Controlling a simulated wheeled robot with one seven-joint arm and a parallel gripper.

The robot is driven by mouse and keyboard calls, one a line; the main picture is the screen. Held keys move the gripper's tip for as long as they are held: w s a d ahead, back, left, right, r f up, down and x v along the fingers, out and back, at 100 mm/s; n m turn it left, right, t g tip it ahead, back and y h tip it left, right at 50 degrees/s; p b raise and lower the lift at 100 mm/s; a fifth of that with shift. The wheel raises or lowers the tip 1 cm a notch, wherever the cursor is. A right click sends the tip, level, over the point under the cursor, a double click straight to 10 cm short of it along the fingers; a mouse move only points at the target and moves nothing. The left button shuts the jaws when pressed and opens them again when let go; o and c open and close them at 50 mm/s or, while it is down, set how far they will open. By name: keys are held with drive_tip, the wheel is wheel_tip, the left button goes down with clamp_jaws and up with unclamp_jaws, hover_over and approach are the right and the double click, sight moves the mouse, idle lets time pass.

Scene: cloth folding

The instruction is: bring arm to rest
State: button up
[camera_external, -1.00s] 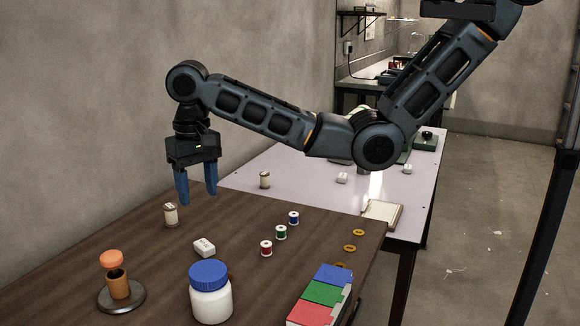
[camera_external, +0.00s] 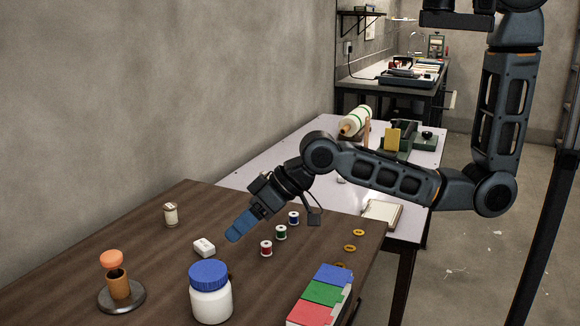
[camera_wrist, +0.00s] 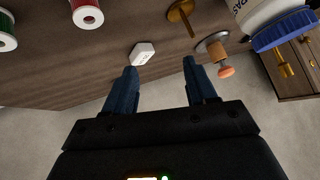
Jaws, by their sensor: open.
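My gripper (camera_external: 240,226) is above the brown wooden table (camera_external: 150,218) in the external view, tilted down and to the left. Its blue fingers overlap each other there. In the wrist view my gripper (camera_wrist: 158,75) shows two blue fingers well apart with nothing held between them. A small white block (camera_external: 204,247) lies on the table near the fingers in the external view, and it also shows beyond the fingertips in the wrist view (camera_wrist: 142,54). My arm reaches in from the right with its elbow low.
Red, green and blue spools, the red one (camera_external: 266,249) nearest, stand close to my gripper. A white jar with a blue lid (camera_external: 210,292), an orange-topped stand (camera_external: 118,290) and a coloured box (camera_external: 322,294) are at the front. A pale spool (camera_external: 171,215) stands at the back.

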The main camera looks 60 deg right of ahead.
drive_tip(key=shift+t+y, duration=0.3)
drive_tip(key=shift+t, duration=0.6)
drive_tip(key=s, duration=0.1)
drive_tip(key=s+d, duration=0.1)
drive_tip(key=s, duration=0.1)
drive_tip(key=s+d, duration=0.1)
drive_tip(key=shift+s+d+r, duration=0.2)
drive_tip(key=shift+s+r, duration=0.2)
drive_tip(key=s+d+r+m+t+h, duration=0.2)
drive_tip(key=s+d+t+h, duration=0.1)
drive_tip(key=s+d, duration=1.05)
drive_tip(key=s+d+r+t+h, duration=0.2)
drive_tip(key=s+d+r, duration=0.6)
drive_tip(key=s, duration=0.4)
drive_tip(key=shift+s+r+m, duration=0.4)
drive_tip(key=shift+r, duration=0.3)
drive_tip(key=shift+d, duration=0.1)
